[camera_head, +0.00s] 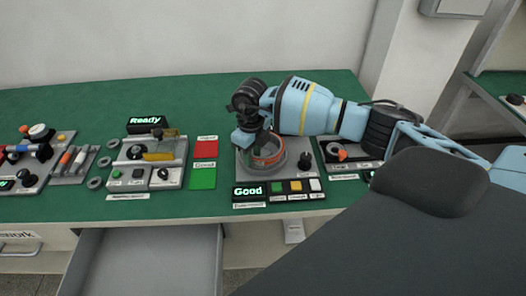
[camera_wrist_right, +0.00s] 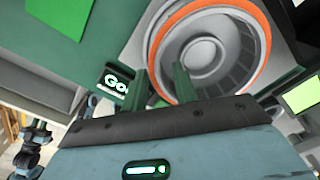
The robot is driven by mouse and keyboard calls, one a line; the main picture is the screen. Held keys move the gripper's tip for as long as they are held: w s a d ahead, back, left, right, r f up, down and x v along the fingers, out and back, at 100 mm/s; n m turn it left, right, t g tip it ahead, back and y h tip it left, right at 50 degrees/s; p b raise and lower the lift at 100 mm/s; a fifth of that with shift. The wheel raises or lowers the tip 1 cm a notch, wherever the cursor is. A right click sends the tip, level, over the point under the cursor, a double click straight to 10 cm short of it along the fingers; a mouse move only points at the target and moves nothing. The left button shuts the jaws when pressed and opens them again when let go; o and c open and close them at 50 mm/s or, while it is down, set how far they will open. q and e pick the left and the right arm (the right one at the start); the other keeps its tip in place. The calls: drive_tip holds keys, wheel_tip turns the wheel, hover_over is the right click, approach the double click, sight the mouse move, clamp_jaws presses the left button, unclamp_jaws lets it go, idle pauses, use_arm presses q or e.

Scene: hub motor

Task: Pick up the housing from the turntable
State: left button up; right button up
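The housing (camera_head: 268,153) is a grey round part with an orange rim, sitting on the turntable station (camera_head: 303,185). In the right wrist view the housing (camera_wrist_right: 207,58) fills the upper middle, with its open side and round centre facing the camera. My right gripper (camera_head: 264,140) is above the housing and hides part of it. In the right wrist view its two dark green fingers (camera_wrist_right: 161,80) stand apart, near the housing's lower left edge. No held object shows between them; whether they touch the wall is unclear. My left gripper is out of view.
The station's display (camera_head: 250,191) reads "Good". Red (camera_head: 205,149) and green (camera_head: 203,178) mats lie left of it. Further left is a station with a "Ready" display (camera_head: 147,125). An open drawer (camera_head: 150,255) juts out below the table. The green tabletop (camera_head: 190,97) behind is clear.

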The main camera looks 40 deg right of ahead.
clamp_jaws()
drive_tip(key=shift+w+r, duration=0.1)
drive_tip(key=shift+r, duration=0.15)
drive_tip(key=shift+d+r, duration=0.1)
drive_tip(key=shift+r, duration=0.15)
drive_tip(key=r, duration=0.2)
drive_tip(key=shift+s+a+r, duration=0.25)
drive_tip(key=shift+a+r, duration=0.1)
drive_tip(key=shift+r, duration=0.05)
drive_tip(key=s+a+r, duration=0.1)
drive_tip(key=s+a, duration=0.8)
drive_tip(key=a, duration=0.3)
drive_tip(key=shift+s+r, duration=0.2)
drive_tip(key=shift+s, duration=0.05)
